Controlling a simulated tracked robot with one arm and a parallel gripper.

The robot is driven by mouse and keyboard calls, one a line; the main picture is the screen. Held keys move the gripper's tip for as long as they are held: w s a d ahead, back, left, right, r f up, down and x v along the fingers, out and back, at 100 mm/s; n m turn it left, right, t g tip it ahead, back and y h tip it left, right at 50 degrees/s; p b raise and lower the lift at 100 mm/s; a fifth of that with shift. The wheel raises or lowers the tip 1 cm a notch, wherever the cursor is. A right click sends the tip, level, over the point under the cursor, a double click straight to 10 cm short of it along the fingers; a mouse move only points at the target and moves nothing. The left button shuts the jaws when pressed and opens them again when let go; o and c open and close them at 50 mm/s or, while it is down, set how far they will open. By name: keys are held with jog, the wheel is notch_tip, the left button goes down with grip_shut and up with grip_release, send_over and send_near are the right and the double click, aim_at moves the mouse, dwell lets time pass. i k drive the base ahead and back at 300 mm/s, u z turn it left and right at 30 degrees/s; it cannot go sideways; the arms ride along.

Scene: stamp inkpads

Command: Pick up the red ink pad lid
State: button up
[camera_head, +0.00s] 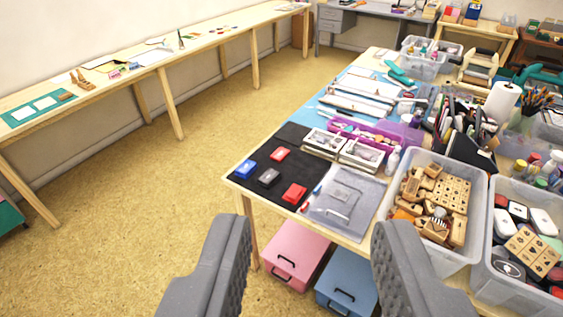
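Two red pieces lie on a black mat (292,141) at the near left end of a long table. One red piece (279,154) lies farther back and the other red piece (294,194) lies nearer, by the mat's right side. I cannot tell which is the ink pad lid and which is a pad. My gripper (312,240) is open and empty in the foreground. Its two grey fingers are wide apart, and the red pieces appear beyond them, well away.
A clear flat case (345,198) lies right of the mat. A clear bin of wooden stamps (433,204) and another full bin (525,245) stand farther right. A pink box (294,252) and a blue box (347,285) sit under the table. The floor (150,215) at left is clear.

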aim_at(282, 153)
jog(key=k, duration=1.05)
jog(key=u, duration=0.5)
jog(key=i, duration=1.15)
jog(key=u, duration=0.65)
jog(key=i, duration=1.45)
jog(key=z, duration=0.8)
jog(key=i, duration=1.2)
jog(key=z, duration=0.65)
jog(key=k, duration=0.7)
jog(key=z, duration=0.2)
jog(key=i, duration=0.55)
